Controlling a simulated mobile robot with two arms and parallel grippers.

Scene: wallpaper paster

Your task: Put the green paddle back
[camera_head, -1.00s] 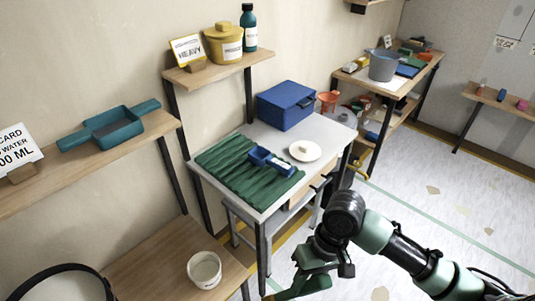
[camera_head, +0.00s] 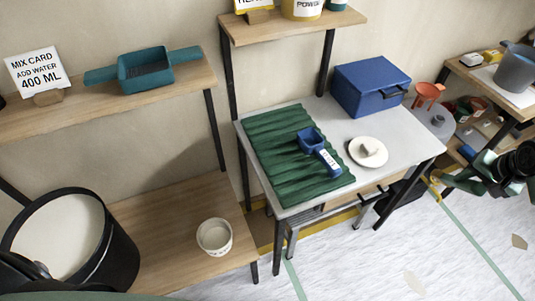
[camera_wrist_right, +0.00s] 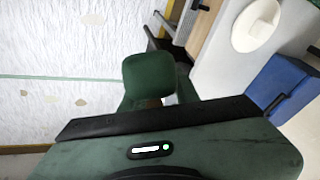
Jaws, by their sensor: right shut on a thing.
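My right gripper (camera_head: 468,177) is at the right edge of the head view, in front of the table and over the floor. The right wrist view shows a dark green, flat, rounded piece (camera_wrist_right: 148,72) at the jaws, which looks like the green paddle. The jaws are shut on it, and it hangs over the floor, apart from the table. Its handle is mostly hidden. In the head view it is too small to tell apart from the green arm. My left gripper is not in view.
A grey table (camera_head: 342,128) holds a ribbed green mat (camera_head: 285,170), a blue scoop (camera_head: 318,150), a white plate (camera_head: 368,152) and a blue box (camera_head: 370,85). Left are shelves with a teal tray (camera_head: 145,70), a white tub (camera_head: 214,236) and a black bucket (camera_head: 110,255).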

